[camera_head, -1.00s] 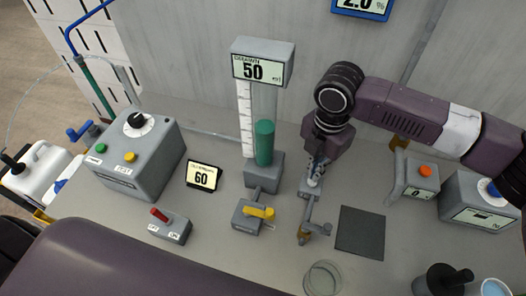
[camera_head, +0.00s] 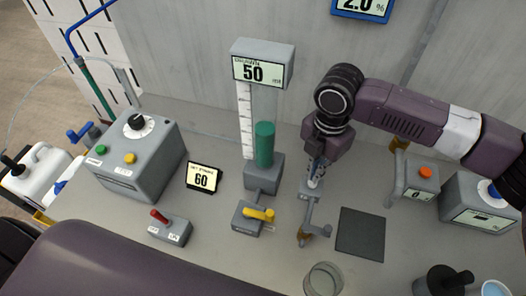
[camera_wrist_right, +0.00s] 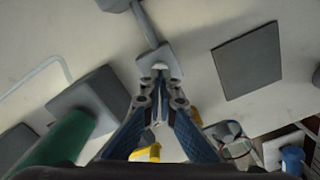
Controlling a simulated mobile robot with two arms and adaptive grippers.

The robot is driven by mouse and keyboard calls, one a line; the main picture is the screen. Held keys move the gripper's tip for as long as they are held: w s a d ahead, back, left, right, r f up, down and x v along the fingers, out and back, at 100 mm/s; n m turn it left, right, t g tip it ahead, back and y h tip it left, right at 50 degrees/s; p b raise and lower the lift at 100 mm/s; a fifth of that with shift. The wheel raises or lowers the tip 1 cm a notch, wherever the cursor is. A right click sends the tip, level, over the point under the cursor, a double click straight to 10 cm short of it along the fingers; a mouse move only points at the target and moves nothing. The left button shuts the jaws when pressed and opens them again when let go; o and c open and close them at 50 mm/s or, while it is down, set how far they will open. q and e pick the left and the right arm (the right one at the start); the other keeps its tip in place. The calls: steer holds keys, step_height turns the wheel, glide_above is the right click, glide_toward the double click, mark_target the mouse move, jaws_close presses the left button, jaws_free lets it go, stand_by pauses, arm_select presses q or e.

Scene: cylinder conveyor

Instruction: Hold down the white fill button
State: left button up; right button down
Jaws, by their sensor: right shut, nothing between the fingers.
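My right gripper (camera_head: 315,180) is shut and empty. It points down with its fingertips at the top of a small grey post (camera_head: 309,198) between the green column and the dark mat. The fingers hide most of that top, so I cannot clearly make out the white fill button or tell whether it is pressed. In the right wrist view, the closed fingertips (camera_wrist_right: 160,78) meet at a pale, rounded grey-white piece (camera_wrist_right: 159,58), touching or very close to it. The display above the column (camera_head: 262,70) reads 50. My left gripper is not in view.
A green-filled column (camera_head: 264,144) and a yellow-handled valve (camera_head: 259,213) stand left of the gripper. A dark mat (camera_head: 360,233) lies to the right. A glass jar (camera_head: 323,280) stands in front. An orange-button box (camera_head: 416,181) is farther right.

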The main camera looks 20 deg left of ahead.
steer(key=shift+f+b, duration=0.35)
steer(key=shift+f, duration=0.9)
stand_by(2.2)
step_height(320, 180, up, 7)
steer(key=p, duration=0.7)
steer(key=shift+r+p, duration=0.1)
steer(key=shift+p, duration=0.3)
steer(key=shift+s, duration=0.1)
